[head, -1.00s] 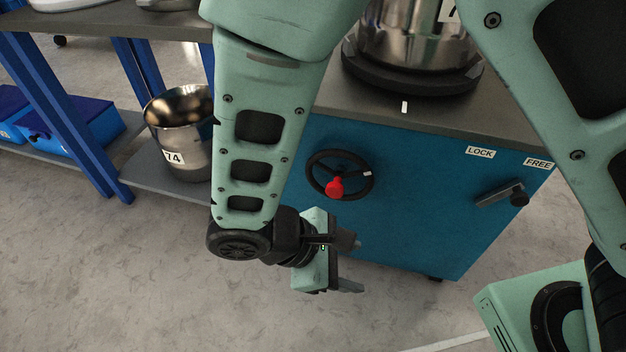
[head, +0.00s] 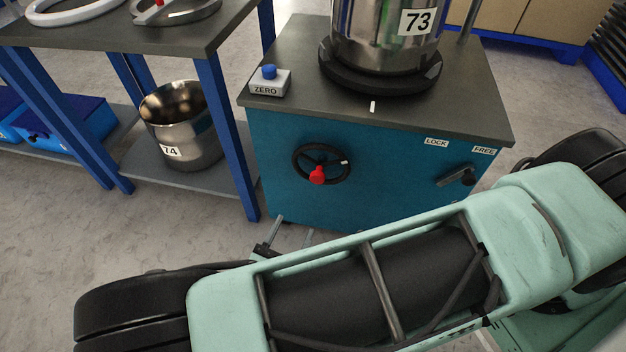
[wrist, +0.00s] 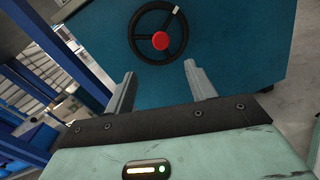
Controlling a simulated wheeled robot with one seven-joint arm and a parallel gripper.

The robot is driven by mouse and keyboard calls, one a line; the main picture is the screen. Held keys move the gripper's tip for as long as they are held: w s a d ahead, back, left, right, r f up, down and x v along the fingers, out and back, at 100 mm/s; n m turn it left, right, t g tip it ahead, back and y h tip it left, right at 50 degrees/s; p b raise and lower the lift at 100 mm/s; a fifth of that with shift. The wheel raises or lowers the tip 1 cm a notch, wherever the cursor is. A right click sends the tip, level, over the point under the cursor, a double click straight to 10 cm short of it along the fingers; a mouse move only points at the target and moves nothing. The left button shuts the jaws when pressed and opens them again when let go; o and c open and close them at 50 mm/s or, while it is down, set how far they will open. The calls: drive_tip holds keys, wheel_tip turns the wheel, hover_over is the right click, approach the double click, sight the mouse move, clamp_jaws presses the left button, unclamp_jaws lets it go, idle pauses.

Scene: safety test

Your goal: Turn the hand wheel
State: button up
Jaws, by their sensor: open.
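The hand wheel (head: 321,164) is a black ring with spokes and a red knob (head: 317,175), mounted on the front of the blue cabinet (head: 400,180). A small white mark shows on its rim. The wheel also shows in the wrist view (wrist: 158,32), upper middle, with the red knob facing me. My gripper (wrist: 162,85) is open and empty; its two fingers point toward the wheel and stay apart from it, below it in that view.
A lever (head: 457,177) sits right of the wheel under LOCK and FREE labels. A vessel marked 73 (head: 385,40) and a ZERO button box (head: 268,80) stand on top. A blue-legged bench (head: 220,130) with pot 74 (head: 182,125) is at left.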

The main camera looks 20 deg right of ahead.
sight(316, 180)
drive_tip(key=b+x, duration=0.2)
drive_tip(key=x, duration=1.2)
drive_tip(key=shift+w+d, duration=0.2)
drive_tip(key=shift+d, duration=0.15)
drive_tip(key=shift+c, duration=0.2)
clamp_jaws()
drive_tip(key=n+p, duration=0.2)
drive_tip(key=shift+r+n, duration=0.1)
drive_tip(key=shift+n, duration=0.3)
drive_tip(key=n+p, duration=0.1)
drive_tip(key=n, duration=0.1)
drive_tip(key=shift+n+t, duration=0.3)
drive_tip(key=shift+n, duration=0.1)
drive_tip(key=n+t+p, duration=0.1)
drive_tip(key=n, duration=0.5)
drive_tip(key=shift+p, duration=0.4)
drive_tip(key=shift+f+n, duration=0.25)
drive_tip(key=shift+n, duration=0.25)
